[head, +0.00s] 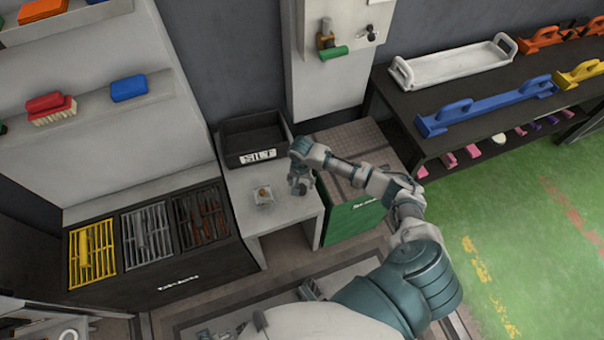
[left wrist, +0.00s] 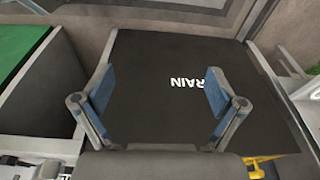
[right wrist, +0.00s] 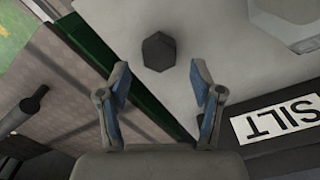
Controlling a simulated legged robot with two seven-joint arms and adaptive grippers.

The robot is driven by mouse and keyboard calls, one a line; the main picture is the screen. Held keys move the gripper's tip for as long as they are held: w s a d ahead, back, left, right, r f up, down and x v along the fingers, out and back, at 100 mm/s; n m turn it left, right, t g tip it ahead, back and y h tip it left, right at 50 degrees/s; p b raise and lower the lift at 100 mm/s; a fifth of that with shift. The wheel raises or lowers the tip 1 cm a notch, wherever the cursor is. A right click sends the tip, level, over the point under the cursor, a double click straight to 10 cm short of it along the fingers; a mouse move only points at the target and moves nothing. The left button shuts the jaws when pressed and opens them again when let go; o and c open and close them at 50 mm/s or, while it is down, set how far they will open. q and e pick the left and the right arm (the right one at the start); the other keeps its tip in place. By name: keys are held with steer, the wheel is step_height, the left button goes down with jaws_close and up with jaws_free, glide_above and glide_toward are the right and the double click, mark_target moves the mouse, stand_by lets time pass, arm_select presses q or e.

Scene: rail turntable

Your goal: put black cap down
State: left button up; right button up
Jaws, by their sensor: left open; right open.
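The black cap (right wrist: 159,51), a dark hexagonal piece, stands on the pale table in the right wrist view. My right gripper (right wrist: 159,85) is open, its fingers apart, with the cap just beyond and between the fingertips; I see no finger touching it. In the head view my right gripper (head: 300,187) is low over the small white table (head: 236,188), and I cannot make out the cap there. My left gripper (left wrist: 158,92) is open and empty in front of a dark panel (left wrist: 165,65) with white lettering.
A black bin marked SILT (head: 252,138) stands at the table's back. A small pale block (head: 263,196) sits left of my right gripper. A green-sided box (head: 352,220) adjoins the table's right side. A dark rack with grates (head: 147,236) is at left.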

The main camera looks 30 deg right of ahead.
mark_target(301, 187)
arm_select(q)
step_height(301, 187, down, 6)
steer(key=p, duration=0.1)
steer(key=shift+s+a+p, duration=0.2)
steer(key=shift+s+p, duration=0.2)
steer(key=shift+s, duration=0.05)
arm_select(e)
step_height(301, 187, up, 8)
steer(key=shift+a, duration=0.15)
arm_select(q)
steer(key=shift+d+f, duration=0.1)
